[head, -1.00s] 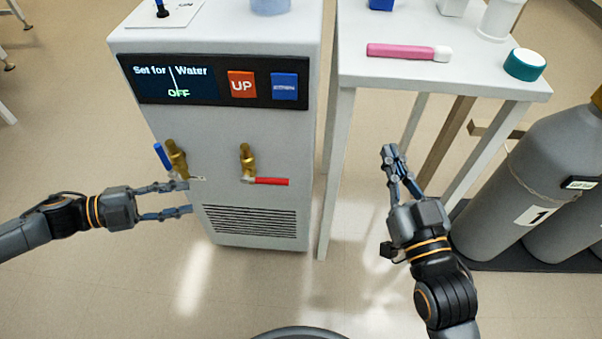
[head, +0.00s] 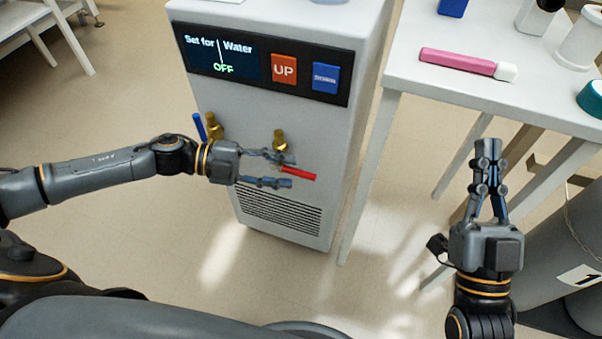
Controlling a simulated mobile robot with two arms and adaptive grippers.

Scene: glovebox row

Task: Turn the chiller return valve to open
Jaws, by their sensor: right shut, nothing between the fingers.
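The chiller (head: 300,30) stands in the middle, its display reading "Set for Water" and "OFF". On its front are two brass valves. The left valve (head: 215,126) has a blue handle (head: 199,127) standing nearly upright. The right valve (head: 280,140) has a red handle (head: 300,173) lying sideways to the right, slightly tilted. I see no label telling which is the return valve. My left gripper (head: 287,170) is open in front of the right valve. The red handle shows between its fingertips; contact cannot be told. My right gripper (head: 488,150) is shut and empty, beside the table.
A white table (head: 430,88) stands right of the chiller, holding a pink bottle with a white cap (head: 458,63), a teal-ringed lid and other containers. Grey gas cylinders (head: 570,235) stand at the lower right. The floor before the chiller is clear.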

